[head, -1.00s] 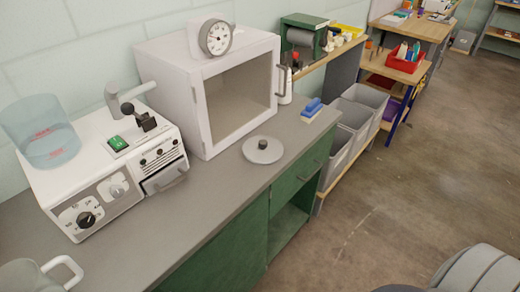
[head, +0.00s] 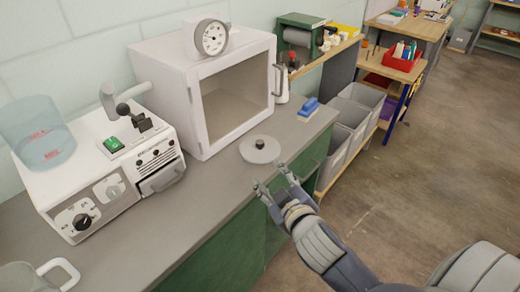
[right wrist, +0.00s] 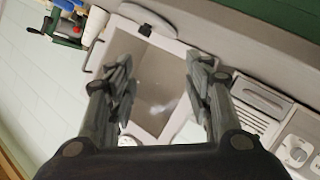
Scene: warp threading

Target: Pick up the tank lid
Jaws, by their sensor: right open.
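The tank lid, a flat grey disc with a small black knob (head: 260,149), lies on the grey counter (head: 185,205) in front of the white cabinet. It also shows at the top of the right wrist view (right wrist: 158,17). My right gripper (head: 271,177) is open and empty, with its fingers pointing towards the lid. In the head view it is just in front of the lid, near the counter's front edge, and apart from it. My left gripper is not in view.
A white cabinet (head: 165,92) with a dial gauge (head: 212,37) on top stands behind the lid. A white machine (head: 60,185) with a clear container (head: 38,132) is to the left. A blue brush (head: 309,108) lies right of the lid. The counter left of the lid is clear.

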